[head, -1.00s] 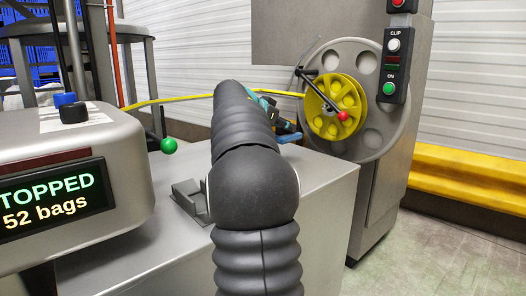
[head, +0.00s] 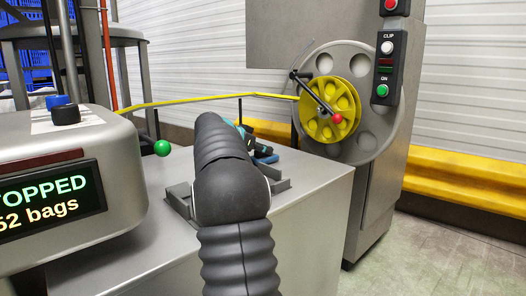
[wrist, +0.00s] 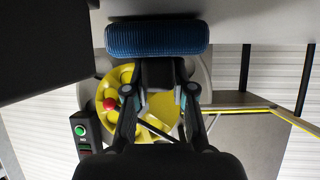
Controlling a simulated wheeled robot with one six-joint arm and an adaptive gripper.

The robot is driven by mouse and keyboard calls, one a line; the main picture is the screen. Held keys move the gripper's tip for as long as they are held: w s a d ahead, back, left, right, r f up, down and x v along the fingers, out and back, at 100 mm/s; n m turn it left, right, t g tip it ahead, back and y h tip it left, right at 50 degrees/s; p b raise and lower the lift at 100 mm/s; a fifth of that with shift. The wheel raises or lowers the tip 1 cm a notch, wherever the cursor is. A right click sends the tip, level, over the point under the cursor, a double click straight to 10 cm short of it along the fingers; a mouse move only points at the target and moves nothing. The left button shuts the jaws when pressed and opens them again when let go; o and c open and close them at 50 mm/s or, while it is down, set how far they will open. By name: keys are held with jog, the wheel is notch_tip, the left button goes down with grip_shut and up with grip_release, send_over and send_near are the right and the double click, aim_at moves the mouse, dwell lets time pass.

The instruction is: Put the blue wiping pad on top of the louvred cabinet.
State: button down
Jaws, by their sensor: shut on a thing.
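The blue wiping pad (wrist: 155,38) shows large at the top of the wrist view, a ribbed dark blue block lying crosswise. My gripper (wrist: 160,78) is shut on it, its two fingers reaching up to the pad's near side. In the head view my arm hides most of my gripper (head: 246,134), and a bit of the blue pad (head: 266,159) shows just right of it, over the grey machine top. I cannot pick out the louvred cabinet in either view.
A grey bench (head: 300,215) carries a metal bracket (head: 181,199). The machine with the STOPPED display (head: 65,190) stands left. A yellow reel (head: 329,108) with a red-knobbed crank is behind, and a yellow strip (head: 190,99) runs to it. Floor (head: 440,250) is clear at right.

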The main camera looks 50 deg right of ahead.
jog(key=shift+f, duration=0.15)
jog(key=c, duration=1)
grip_release()
jog(key=shift+r, duration=0.25)
jog(key=v, duration=0.7)
jog(key=shift+a, duration=0.25)
